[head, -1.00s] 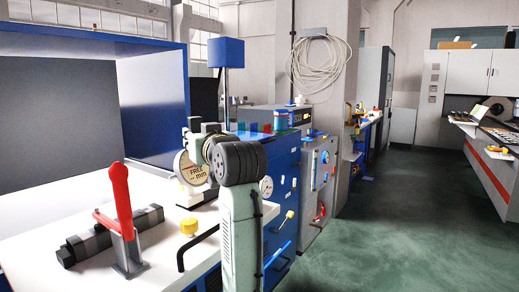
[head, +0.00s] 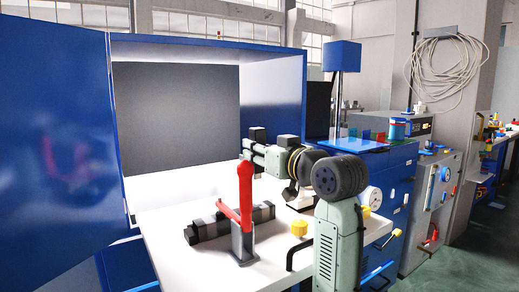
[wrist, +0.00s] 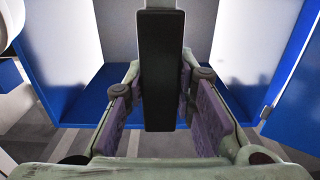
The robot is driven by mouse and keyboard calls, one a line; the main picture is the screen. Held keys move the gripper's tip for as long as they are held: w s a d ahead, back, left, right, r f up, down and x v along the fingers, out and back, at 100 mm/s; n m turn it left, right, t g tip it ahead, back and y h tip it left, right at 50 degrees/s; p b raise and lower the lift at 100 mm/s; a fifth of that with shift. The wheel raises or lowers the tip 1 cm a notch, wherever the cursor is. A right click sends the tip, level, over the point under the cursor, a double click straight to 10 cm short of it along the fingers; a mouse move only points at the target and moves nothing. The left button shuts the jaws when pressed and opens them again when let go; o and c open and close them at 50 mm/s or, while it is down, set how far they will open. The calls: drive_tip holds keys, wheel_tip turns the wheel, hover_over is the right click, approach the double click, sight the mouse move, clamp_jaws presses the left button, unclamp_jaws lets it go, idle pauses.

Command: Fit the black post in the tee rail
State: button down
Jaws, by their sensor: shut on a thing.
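My gripper (head: 262,152) is held above the white table, over the far side and to the right of the red lever. It is shut on the black post (wrist: 160,70). In the head view a black end of the post (head: 257,134) shows at the fingers. A long grey and black bar (head: 207,230), probably the tee rail, lies on the table below, apart from the post. The red lever's clamp hides its middle.
The red lever (head: 245,190) rises from a grey stand (head: 243,243) in front of the bar. A blue cabinet (head: 205,48) stands behind, its door (head: 55,150) open at left. A yellow knob (head: 299,228) and black handle (head: 300,246) sit at the table's right.

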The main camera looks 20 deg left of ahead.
sight(259, 176)
drive_tip(key=shift+f+b, duration=2.3)
drive_tip(key=shift+f, duration=1)
drive_tip(key=shift+f+b, duration=0.6)
drive_tip(key=shift+f, duration=0.5)
drive_tip(key=c, duration=1.3)
unclamp_jaws()
drive_tip(key=shift+r, duration=0.1)
wheel_tip(259, 176, up, 10)
drive_tip(key=shift+f, duration=0.1)
